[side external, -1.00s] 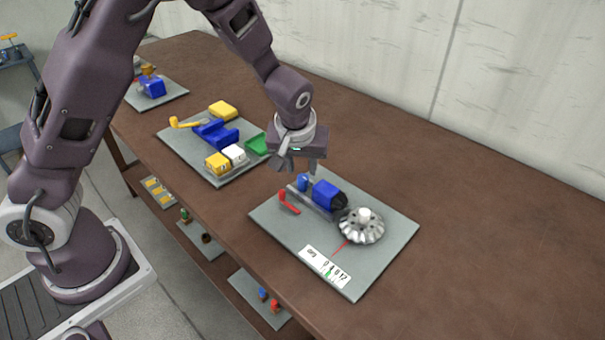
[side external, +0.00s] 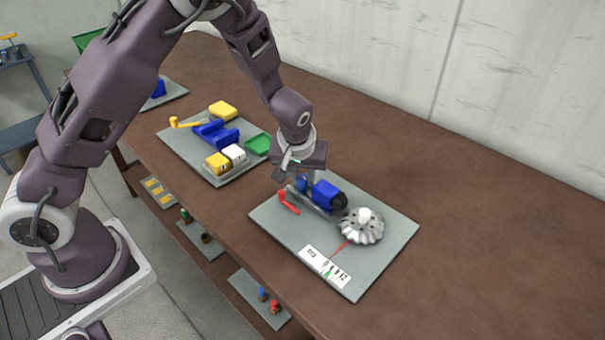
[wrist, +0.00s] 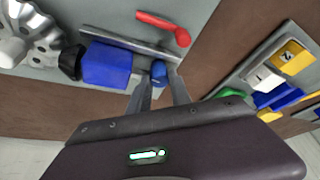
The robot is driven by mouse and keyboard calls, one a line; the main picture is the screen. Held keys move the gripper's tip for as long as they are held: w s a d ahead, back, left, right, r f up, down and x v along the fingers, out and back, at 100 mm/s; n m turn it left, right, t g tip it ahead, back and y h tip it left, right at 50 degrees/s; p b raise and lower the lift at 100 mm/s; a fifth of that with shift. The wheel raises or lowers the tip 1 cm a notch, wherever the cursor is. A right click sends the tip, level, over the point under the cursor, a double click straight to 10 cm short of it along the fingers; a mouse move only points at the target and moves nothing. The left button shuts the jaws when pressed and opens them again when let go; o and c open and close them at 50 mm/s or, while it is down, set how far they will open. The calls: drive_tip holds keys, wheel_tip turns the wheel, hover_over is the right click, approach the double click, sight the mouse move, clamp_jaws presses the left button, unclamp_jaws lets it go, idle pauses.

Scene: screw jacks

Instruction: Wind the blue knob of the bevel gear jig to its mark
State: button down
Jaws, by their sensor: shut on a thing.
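The bevel gear jig sits on a grey board (side external: 375,255). It has a blue block (side external: 328,195), a black bevel pinion (side external: 340,201) and a large silver bevel gear (side external: 362,228). The small blue knob (wrist: 159,73) is at the block's outer end, and in the side view (side external: 302,184) it is partly covered. My gripper (wrist: 160,84) is shut on the blue knob from above. A red line (side external: 339,248) runs from the gear to a white label (side external: 324,267) with dark marks and a green spot.
Another board (side external: 180,145) with blue, yellow, white and green parts lies further left. The table to the right is clear.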

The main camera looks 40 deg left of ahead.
drive_tip(key=m+h, duration=0.1)
drive_tip(key=m, duration=0.3)
drive_tip(key=shift+a+m+t+h, duration=0.15)
drive_tip(key=shift+m+t+h, duration=0.15)
drive_tip(key=shift+t+h, duration=0.1)
drive_tip(key=shift+m+h, duration=0.7)
drive_tip(key=shift+m, duration=1.3)
drive_tip(key=c, duration=1.5)
unclamp_jaws()
drive_tip(key=shift+o, duration=0.2)
